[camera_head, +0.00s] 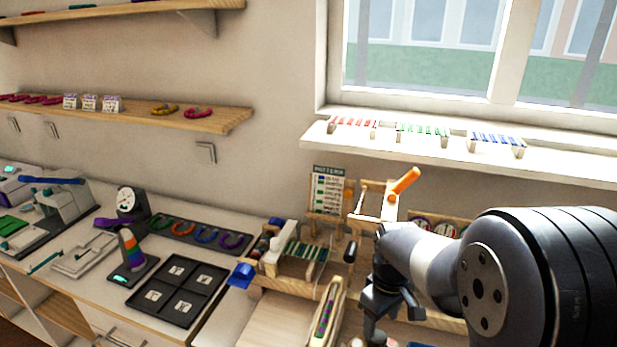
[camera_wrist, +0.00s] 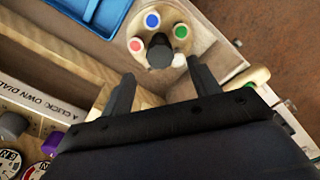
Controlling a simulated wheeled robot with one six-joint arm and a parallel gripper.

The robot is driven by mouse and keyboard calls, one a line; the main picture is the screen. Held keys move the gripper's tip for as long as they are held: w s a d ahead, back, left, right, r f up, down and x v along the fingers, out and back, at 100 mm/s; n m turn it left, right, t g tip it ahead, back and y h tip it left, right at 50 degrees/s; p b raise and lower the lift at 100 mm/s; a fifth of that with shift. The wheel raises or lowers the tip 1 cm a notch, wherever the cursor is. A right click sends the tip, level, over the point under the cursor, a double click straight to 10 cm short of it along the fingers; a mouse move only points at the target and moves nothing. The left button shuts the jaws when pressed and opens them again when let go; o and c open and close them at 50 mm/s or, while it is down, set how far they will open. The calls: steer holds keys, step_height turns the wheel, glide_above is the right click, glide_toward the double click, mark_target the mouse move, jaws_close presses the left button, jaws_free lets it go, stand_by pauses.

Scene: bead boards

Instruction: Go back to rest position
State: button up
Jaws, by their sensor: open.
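My gripper (camera_head: 378,318) is low at the right of the workbench in the head view, below my arm's wrist. In the wrist view my gripper (camera_wrist: 160,88) is open, with its two dark fingers apart and nothing seen between them. A round wooden dial (camera_wrist: 183,20) with red, blue, green and white dots and a dark centre knob (camera_wrist: 160,50) lies just beyond the fingertips. I cannot tell whether the fingers touch it.
A blue tray (camera_wrist: 92,12) and wooden panels are close to the gripper. A wooden bead frame (camera_head: 300,268) and an orange-handled wooden stand (camera_head: 404,181) are near my arm. A black tray (camera_head: 177,290) lies left. A window sill (camera_head: 450,150) holds small coloured racks.

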steer(key=shift+r, duration=1.5)
